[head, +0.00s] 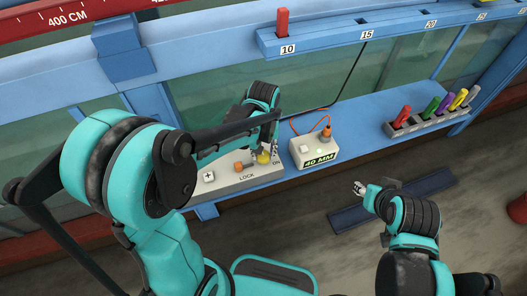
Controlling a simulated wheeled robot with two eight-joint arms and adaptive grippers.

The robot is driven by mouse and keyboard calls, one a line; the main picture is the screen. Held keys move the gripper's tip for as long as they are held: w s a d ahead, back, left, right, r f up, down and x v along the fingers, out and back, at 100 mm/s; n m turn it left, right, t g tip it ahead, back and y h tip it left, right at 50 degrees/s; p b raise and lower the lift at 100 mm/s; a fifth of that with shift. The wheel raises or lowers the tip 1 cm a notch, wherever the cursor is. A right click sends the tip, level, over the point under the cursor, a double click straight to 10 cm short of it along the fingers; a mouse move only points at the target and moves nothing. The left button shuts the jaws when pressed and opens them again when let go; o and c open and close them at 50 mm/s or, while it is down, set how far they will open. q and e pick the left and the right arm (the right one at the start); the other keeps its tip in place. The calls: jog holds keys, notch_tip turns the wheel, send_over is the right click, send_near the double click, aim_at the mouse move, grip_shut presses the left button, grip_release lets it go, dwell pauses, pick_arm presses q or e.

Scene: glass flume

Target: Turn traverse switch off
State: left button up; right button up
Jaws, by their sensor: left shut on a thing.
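A pale control box (240,180) sits on the blue shelf, with "LOCK" and "ON" printed on its face. It carries a plus-marked button (208,177), an orange knob (239,167) and a yellow-tipped switch (263,158) near the "ON" label. My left gripper (264,150) is at the right end of this box, shut on the yellow-tipped switch, and hides part of it. The switch's exact position is hard to tell. My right gripper (359,187) is in front of the shelf, apart from the box; its fingers are too small to judge.
A second box (314,151) reading "40 MM", with an orange cable, stands just right of the control box. A grey rack (420,122) holds several coloured pieces farther right. A red peg (282,22) stands on the blue numbered rail above. Glass lies behind.

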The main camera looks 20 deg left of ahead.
pick_arm(q)
jog(key=shift+n, duration=0.3)
dwell(0.4)
jog(key=o, duration=1.2)
jog(key=shift+c, duration=0.2)
jog(key=shift+r, duration=0.1)
notch_tip(320, 180, up, 12)
jog(key=m+t+b, duration=0.4)
jog(key=t, duration=0.3)
send_near(262, 156)
jog(key=s+a+f, duration=0.1)
jog(key=s+a, duration=0.3)
jog(key=shift+a, duration=0.3)
